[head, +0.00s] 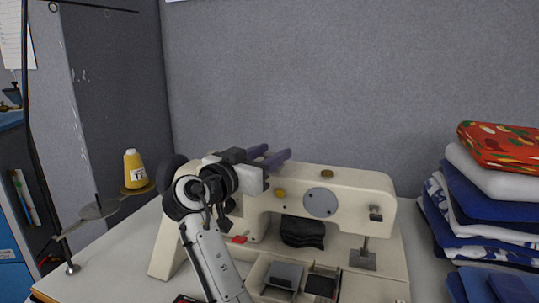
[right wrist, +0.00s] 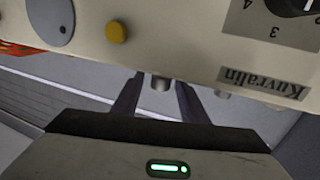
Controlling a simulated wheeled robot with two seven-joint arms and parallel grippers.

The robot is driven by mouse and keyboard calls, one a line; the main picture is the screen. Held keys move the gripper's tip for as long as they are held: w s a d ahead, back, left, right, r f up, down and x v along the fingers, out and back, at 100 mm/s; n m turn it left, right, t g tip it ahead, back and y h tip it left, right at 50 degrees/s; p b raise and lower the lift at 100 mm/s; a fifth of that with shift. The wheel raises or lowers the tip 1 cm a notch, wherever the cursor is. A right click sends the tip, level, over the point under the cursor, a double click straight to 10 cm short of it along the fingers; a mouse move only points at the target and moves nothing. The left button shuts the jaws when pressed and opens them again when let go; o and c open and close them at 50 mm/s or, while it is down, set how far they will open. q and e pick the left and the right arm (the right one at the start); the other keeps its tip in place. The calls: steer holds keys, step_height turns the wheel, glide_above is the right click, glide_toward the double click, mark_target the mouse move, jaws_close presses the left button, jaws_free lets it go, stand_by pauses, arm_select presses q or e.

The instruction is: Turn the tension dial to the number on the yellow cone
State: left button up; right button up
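The yellow cone (head: 134,168) stands upright on a round plate of the thread stand at the left in the head view. Its white label bears dark marks too small to read surely. The tension dial (right wrist: 297,5) shows in the right wrist view, upside down and cut by the top right corner; it is a black knob, with a 4 and a 3 printed beside it. In the head view the dial is hidden behind my right arm. My right gripper (head: 267,156) is open and empty, its two purple fingers apart near the top of the sewing machine (head: 350,187). My left gripper is out of view.
A yellow button (right wrist: 116,32) and a grey disc (head: 320,202) are on the machine's front. Folded fabrics (head: 485,200) are stacked at the right. A grey partition (head: 350,80) stands behind.

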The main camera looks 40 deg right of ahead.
steer(key=b+v, duration=0.1)
steer(key=v, duration=0.9)
steer(key=shift+a, duration=0.15)
stand_by(0.4)
